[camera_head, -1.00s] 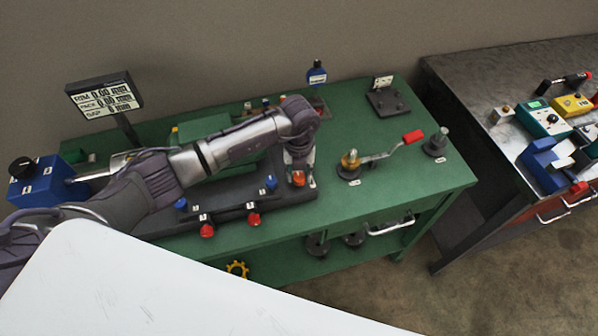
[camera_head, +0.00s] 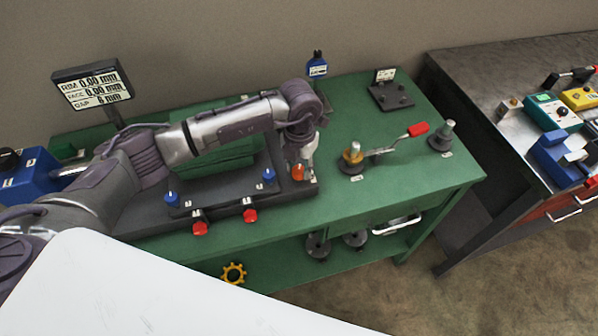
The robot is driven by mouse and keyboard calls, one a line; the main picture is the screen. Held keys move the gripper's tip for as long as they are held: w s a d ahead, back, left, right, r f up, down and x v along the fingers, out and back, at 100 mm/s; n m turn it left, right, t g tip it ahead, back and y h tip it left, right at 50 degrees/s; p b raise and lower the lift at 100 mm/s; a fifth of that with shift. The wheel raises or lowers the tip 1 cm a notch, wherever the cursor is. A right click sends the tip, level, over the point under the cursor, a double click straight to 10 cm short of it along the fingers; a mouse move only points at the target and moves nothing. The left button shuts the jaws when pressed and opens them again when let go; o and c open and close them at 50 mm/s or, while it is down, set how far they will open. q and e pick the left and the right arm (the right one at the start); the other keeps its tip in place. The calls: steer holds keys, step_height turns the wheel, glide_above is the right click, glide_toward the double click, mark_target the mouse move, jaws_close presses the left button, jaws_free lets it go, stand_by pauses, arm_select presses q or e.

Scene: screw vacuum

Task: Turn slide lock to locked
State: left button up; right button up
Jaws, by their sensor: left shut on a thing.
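An orange knob (camera_head: 298,173), seemingly the slide lock, stands at the right end of the dark base plate (camera_head: 285,192) on the green bench. My left arm reaches in from the left across the plate. My left gripper (camera_head: 303,163) points down at the knob and is shut on it, though the fingers are small and partly hidden. I cannot read the lock's position. My right gripper is not in view.
To the right, a red-handled wrench (camera_head: 394,143) lies by a brass-topped post (camera_head: 353,153). A display (camera_head: 92,88) stands at the back left. The bench's front right is clear.

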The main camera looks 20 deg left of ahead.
mark_target(301, 170)
arm_select(q)
steer(key=m+b, duration=0.8)
steer(key=shift+d+f, duration=0.15)
steer(key=shift+f, duration=0.05)
steer(key=shift+s+r+m+b, duration=0.1)
steer(key=shift+m+b, duration=0.85)
steer(key=shift+s+r+m+b, duration=0.1)
steer(key=shift+m+b, duration=0.85)
steer(key=o, duration=1.2)
steer(key=shift+c, duration=0.2)
steer(key=shift+r, duration=0.1)
step_height(301, 170, up, 12)
